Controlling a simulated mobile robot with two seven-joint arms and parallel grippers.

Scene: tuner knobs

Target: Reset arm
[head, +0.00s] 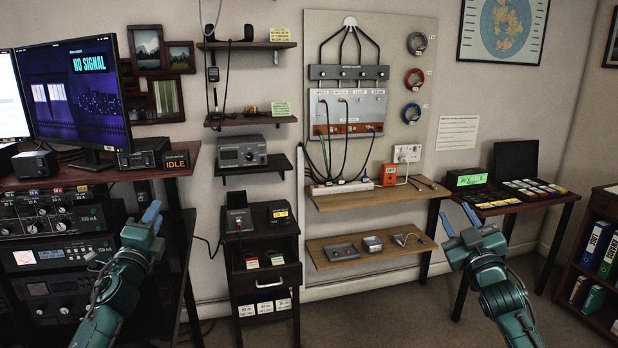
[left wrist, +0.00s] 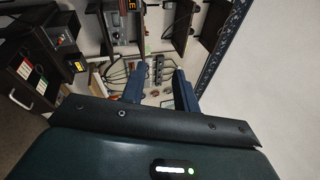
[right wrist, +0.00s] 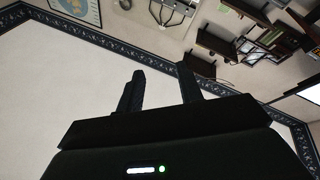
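My left gripper (head: 152,214) is raised in front of the radio rack at the left of the head view. Its two blue fingers stand apart with nothing between them, as the left wrist view (left wrist: 157,86) also shows. My right gripper (head: 458,222) is raised in front of the wall bench on the right side of the head view. Its fingers are apart and empty in the right wrist view (right wrist: 160,92). Neither gripper touches anything. The tuner rack (head: 62,222) with several knobs stands at the left, partly behind my left arm.
A dark drawer cabinet (head: 262,255) stands in the middle. Wooden shelves (head: 375,197) below a cabled panel (head: 347,108) are right of it. A side table (head: 515,205) and bookshelf (head: 600,255) stand at the right. The floor (head: 395,305) between my arms looks clear.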

